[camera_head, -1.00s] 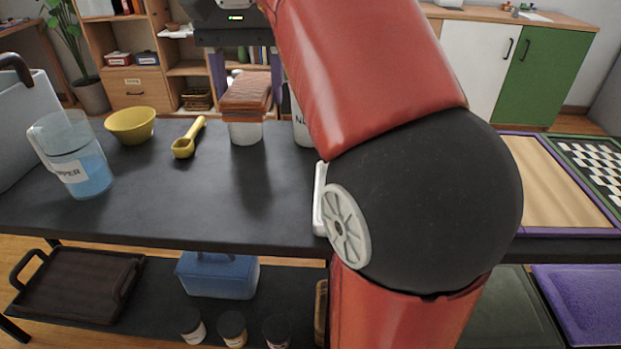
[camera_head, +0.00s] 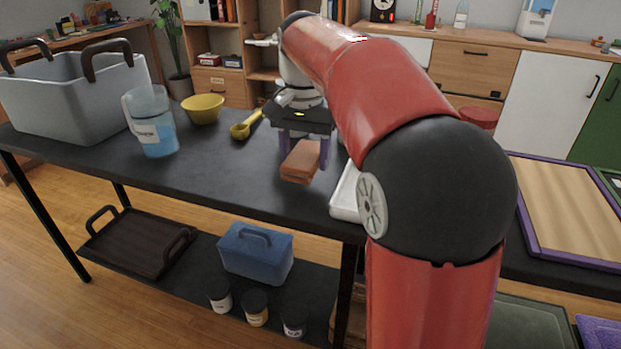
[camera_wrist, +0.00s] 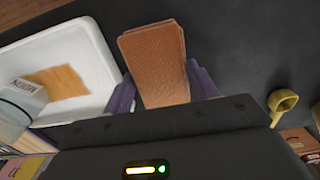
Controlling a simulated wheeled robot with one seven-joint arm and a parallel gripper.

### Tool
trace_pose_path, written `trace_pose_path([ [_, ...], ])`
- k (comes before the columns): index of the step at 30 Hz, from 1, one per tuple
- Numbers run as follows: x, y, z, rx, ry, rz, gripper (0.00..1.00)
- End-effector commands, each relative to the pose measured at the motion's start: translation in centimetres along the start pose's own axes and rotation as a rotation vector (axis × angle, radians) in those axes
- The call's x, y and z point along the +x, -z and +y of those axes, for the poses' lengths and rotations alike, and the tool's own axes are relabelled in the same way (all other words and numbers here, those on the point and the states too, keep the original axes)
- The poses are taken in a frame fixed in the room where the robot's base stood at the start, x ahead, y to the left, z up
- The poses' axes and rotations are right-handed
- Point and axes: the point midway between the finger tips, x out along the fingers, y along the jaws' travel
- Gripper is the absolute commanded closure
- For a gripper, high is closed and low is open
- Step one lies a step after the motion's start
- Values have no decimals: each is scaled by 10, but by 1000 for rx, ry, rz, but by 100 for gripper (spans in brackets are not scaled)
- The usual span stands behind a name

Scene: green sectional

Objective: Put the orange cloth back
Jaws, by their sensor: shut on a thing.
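The orange cloth (camera_head: 301,161) is a folded, brick-shaped pad between the purple fingers of my gripper (camera_head: 304,148), over the black table (camera_head: 215,165). In the wrist view the cloth (camera_wrist: 155,60) sticks out past both fingertips of my gripper (camera_wrist: 162,88), which is shut on it. I cannot tell whether its underside touches the table. A white tray (camera_head: 345,195) lies just to the right of it, partly hidden behind my arm. In the wrist view the tray (camera_wrist: 95,45) holds a tan-orange patch (camera_wrist: 58,82) and a pale labelled container (camera_wrist: 22,100).
A yellow scoop (camera_head: 246,126), a yellow bowl (camera_head: 203,108), a blue-filled pitcher (camera_head: 154,128) and a grey handled bin (camera_head: 70,95) stand to the left. The table's front left is clear. The lower shelf holds a dark tray (camera_head: 135,245) and a blue box (camera_head: 256,252).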

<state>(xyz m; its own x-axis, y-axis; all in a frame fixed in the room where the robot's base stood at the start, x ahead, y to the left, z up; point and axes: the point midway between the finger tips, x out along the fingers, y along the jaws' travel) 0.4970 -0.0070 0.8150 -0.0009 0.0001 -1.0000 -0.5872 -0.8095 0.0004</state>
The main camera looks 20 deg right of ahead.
Motion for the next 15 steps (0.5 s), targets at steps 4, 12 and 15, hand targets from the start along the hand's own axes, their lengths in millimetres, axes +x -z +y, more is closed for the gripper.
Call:
trace_pose_path([
  [4,22,-1,-3,-1,0,0,63],
  [12,41,-4,-6,0,0,1,63],
  [15,39,-4,-6,0,0,1,63],
])
